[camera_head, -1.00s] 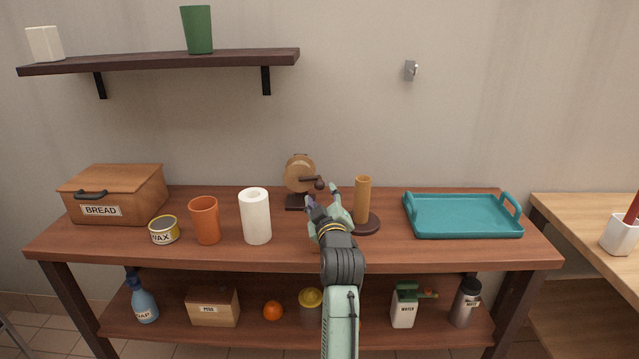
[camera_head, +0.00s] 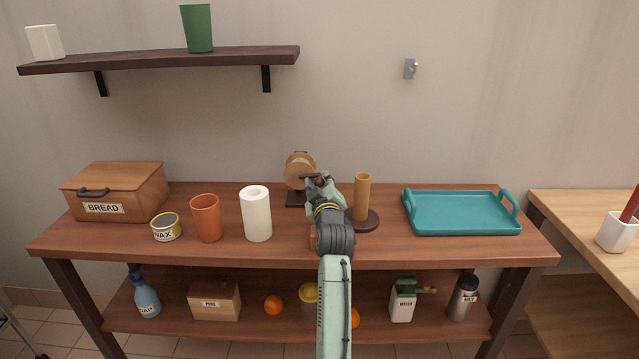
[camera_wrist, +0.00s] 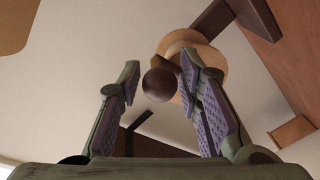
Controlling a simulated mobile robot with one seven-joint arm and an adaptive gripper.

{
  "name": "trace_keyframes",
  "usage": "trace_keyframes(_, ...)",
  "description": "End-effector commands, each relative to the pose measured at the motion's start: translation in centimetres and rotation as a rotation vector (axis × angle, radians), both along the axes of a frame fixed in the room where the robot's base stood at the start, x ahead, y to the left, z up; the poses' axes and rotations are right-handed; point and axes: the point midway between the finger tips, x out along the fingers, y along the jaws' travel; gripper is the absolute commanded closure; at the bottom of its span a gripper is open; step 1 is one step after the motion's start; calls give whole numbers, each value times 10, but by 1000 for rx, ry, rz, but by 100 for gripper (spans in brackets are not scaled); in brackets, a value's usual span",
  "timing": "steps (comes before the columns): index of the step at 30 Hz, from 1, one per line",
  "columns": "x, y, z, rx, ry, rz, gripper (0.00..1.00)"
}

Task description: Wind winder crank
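The winder (camera_head: 299,170) is a tan wooden drum on a dark stand at the back middle of the workbench. Its dark crank (camera_head: 314,176) sticks out to the right, partly hidden by my gripper. In the wrist view the crank's round brown knob (camera_wrist: 160,84) shows between my fingers, with the tan drum (camera_wrist: 190,62) beyond it. My gripper (camera_head: 320,184) is at the crank. In the wrist view my gripper (camera_wrist: 162,95) is open, its purple finger pads apart on either side of the knob; a gap shows at the left pad.
A wooden post on a round base (camera_head: 362,205) stands close to the right of my arm. A white paper roll (camera_head: 256,215) and an orange cup (camera_head: 206,218) stand to the left. A teal tray (camera_head: 460,213) lies at the right.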

Motion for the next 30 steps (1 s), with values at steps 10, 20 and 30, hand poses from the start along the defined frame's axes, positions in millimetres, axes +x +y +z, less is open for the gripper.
trace_keyframes(10,0,0,0,0,0,0,93)
trace_keyframes(20,0,0,0,0,1,1,100)
trace_keyframes(30,0,-1,0,-5,1,0,100)
